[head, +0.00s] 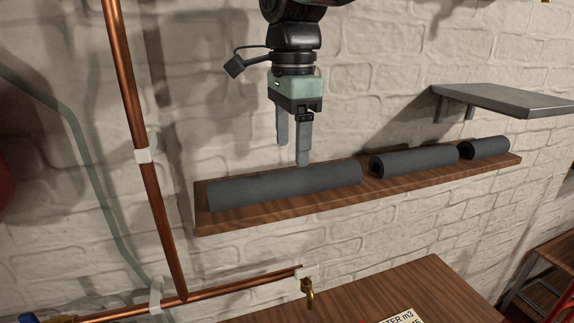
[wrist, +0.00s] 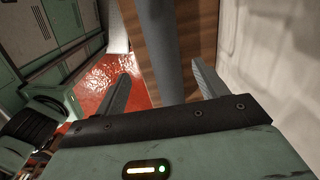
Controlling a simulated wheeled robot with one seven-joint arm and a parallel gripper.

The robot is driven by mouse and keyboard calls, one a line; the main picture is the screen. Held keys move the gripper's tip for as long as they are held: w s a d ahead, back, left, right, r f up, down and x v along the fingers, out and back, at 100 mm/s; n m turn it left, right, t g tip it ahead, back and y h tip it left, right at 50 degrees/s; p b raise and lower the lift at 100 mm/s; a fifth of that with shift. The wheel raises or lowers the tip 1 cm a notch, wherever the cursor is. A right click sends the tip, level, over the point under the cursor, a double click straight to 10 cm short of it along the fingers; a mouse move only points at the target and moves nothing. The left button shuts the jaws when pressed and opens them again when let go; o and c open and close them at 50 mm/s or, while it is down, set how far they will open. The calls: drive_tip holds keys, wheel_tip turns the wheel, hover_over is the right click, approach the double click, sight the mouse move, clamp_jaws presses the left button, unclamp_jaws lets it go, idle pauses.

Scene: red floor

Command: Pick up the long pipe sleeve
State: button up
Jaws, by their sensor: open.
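The long pipe sleeve (head: 270,187) is a dark grey foam tube lying on its side along the left part of a wooden wall shelf (head: 232,221). My gripper (head: 292,155) points down above the right half of this sleeve, with its fingers apart and nothing between them. The nearer fingertip shows just over the sleeve's upper edge in the head view; whether it touches cannot be told. In the wrist view, the grey sleeve (wrist: 158,45) runs between my two fingers, below them, over the brown shelf (wrist: 201,40).
Two shorter dark sleeves, a middle one (head: 415,160) and a right one (head: 487,148), lie farther right on the same shelf. A grey shelf (head: 505,100) juts out above them. A copper pipe (head: 138,130) runs down the brick wall at left. A wooden table (head: 400,290) stands below.

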sight(288, 172)
drive_tip(key=shift+w+a+r, duration=0.1)
drive_tip(key=shift+w+r, duration=0.05)
drive_tip(key=shift+w, duration=0.25)
drive_tip(key=shift+w+f, duration=0.15)
drive_tip(key=shift+f, duration=0.05)
drive_tip(key=shift+s+a+f+p, duration=0.15)
drive_tip(key=shift+f+p, duration=0.55)
drive_tip(key=shift+f, duration=1.05)
drive_tip(key=shift+s+a+f+p, duration=0.15)
drive_tip(key=shift+f+p, duration=0.55)
drive_tip(key=shift+f, duration=1.05)
drive_tip(key=c, duration=1.1)
drive_tip(key=shift+s+d+r+b, duration=0.1)
drive_tip(key=shift+r+b, duration=0.05)
drive_tip(key=shift+b, duration=0.2)
